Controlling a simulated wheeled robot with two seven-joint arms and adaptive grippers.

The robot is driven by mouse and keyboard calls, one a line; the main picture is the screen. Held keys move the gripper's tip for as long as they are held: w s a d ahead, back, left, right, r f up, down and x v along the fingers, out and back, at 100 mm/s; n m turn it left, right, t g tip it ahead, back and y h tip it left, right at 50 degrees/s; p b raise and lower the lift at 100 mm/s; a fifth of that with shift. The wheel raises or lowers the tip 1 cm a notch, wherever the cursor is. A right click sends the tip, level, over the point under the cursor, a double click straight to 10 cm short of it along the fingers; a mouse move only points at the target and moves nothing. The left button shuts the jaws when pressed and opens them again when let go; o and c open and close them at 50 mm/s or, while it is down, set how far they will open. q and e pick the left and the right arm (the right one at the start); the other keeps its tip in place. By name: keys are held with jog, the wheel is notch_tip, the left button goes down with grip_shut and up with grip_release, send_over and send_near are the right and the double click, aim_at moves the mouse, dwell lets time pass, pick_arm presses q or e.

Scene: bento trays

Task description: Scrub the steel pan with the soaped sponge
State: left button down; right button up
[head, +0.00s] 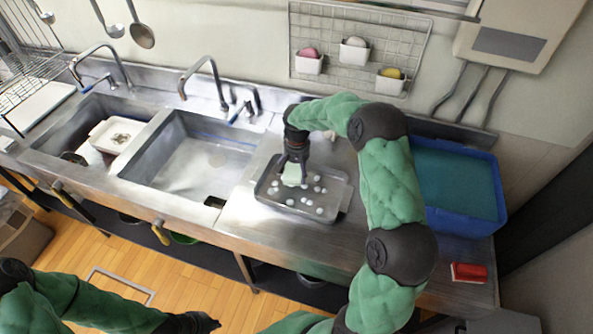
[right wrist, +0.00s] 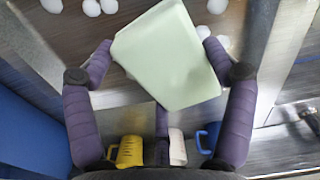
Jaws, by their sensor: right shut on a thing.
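The steel pan (head: 338,192) lies on the counter to the right of the sinks, with several white foam blobs (head: 319,211) scattered in it. My right gripper (head: 294,160) reaches down over the pan's back left part. It is shut on the pale green sponge (head: 291,177), which also shows between the fingers in the right wrist view (right wrist: 167,55). The sponge is tilted in that view; I cannot tell whether it touches the pan's floor. My left gripper (head: 206,323) is low at the front, away from the counter; its fingers are too small to read.
Two sinks (head: 205,165) with taps lie left of the pan. A white container (head: 116,135) is in the left sink. A blue tub (head: 458,185) and a red block (head: 469,273) stand on the right. A yellow mug (right wrist: 130,152) and a blue mug (right wrist: 208,138) show in the right wrist view.

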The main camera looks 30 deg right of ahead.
jog(key=shift+r+p, duration=0.95)
jog(key=shift+r, duration=0.55)
